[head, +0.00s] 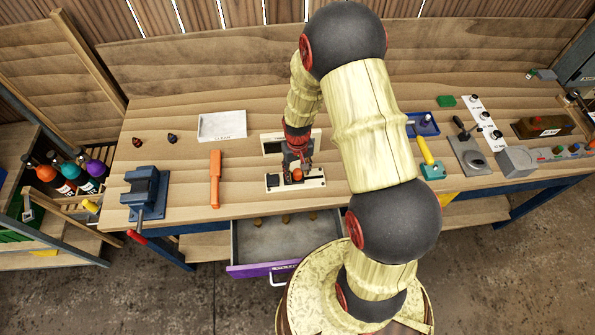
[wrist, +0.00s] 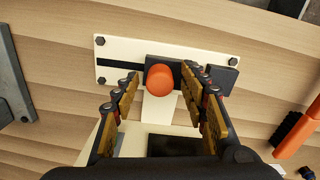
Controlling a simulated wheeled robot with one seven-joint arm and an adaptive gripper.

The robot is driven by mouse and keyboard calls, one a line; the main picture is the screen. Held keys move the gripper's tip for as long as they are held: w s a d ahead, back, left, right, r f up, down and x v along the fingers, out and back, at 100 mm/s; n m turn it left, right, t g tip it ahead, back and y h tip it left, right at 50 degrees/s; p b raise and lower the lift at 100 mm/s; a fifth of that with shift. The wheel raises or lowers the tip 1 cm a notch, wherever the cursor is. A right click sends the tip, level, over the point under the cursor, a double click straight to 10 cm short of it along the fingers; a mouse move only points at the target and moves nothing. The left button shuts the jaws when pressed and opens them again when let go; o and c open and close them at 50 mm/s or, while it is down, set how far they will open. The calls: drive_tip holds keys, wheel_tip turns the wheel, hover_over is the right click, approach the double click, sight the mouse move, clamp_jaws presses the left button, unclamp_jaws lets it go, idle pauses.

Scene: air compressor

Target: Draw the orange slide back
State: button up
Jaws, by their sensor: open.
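The orange slide knob (head: 297,175) stands on a dark carriage in a cream plate (head: 275,183) near the front of the bench. In the wrist view the round orange knob (wrist: 160,79) sits near the middle of the plate (wrist: 112,75), over a dark slot. My gripper (head: 297,163) is over the fixture. In the wrist view my gripper's fingers (wrist: 160,73) are open, one on each side of the knob, with gaps visible on both sides. Their height relative to the knob is hard to tell.
A dark block (wrist: 222,80) lies at one end of the slot. An orange-handled brush (head: 215,182) and a blue vise (head: 147,190) are to the left. An open drawer (head: 262,270) sticks out below the bench front.

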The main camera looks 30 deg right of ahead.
drive_tip(key=shift+c, duration=0.3)
clamp_jaws()
drive_tip(key=shift+d, duration=0.1)
idle(0.5)
